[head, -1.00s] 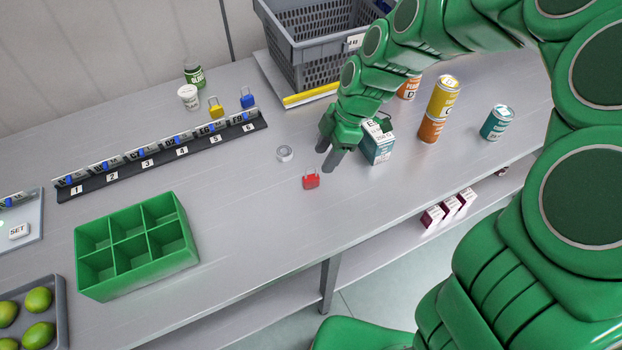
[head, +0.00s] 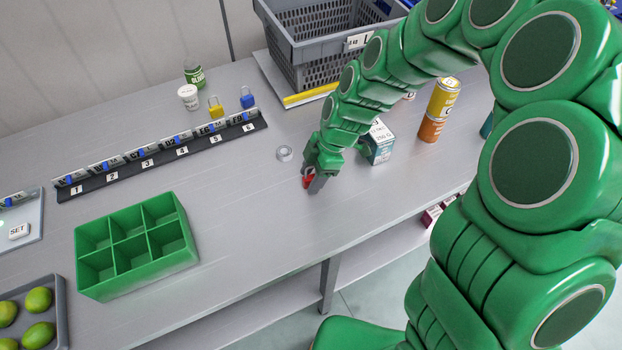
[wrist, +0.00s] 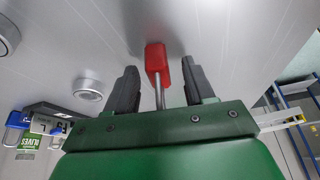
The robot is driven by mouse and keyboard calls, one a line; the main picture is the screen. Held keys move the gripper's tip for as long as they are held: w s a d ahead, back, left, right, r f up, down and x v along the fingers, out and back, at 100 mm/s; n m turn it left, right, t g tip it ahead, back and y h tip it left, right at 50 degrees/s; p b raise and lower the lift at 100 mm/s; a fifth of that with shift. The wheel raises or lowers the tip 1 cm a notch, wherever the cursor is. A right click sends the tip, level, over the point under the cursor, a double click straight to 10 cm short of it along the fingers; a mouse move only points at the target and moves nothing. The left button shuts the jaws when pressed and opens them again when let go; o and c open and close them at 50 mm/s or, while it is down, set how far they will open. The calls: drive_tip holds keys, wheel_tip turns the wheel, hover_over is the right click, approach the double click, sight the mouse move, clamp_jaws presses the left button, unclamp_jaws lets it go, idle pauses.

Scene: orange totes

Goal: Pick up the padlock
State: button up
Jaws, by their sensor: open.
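The red padlock (head: 308,180) lies on the grey table near its front edge. In the head view my gripper (head: 314,182) is at it and hides part of it. In the wrist view the padlock's red body (wrist: 156,57) and grey shackle sit between the two dark fingers of my gripper (wrist: 157,82). The fingers are open, with a gap on each side of the padlock. Blue (head: 248,98) and yellow (head: 215,107) padlocks stand at the back, behind the numbered rack.
A small silver ring-shaped item (head: 284,153) lies left of my gripper. A white-and-teal box (head: 381,146) and stacked cans (head: 437,110) stand to the right. A green divided tray (head: 135,262) is at left front. The table between tray and gripper is clear.

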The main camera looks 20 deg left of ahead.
drive_tip(key=shift+a+f, duration=0.1)
drive_tip(key=shift+f, duration=0.25)
clamp_jaws()
drive_tip(key=shift+r, duration=0.1)
drive_tip(key=shift+r, duration=0.45)
wheel_tip(320, 180, up, 2)
drive_tip(key=shift+r, duration=0.2)
drive_tip(key=s+d+r, duration=0.8)
drive_tip(key=s+r, duration=0.1)
drive_tip(key=s, duration=0.2)
drive_tip(key=shift+s+r, duration=0.25)
drive_tip(key=shift+r, duration=0.05)
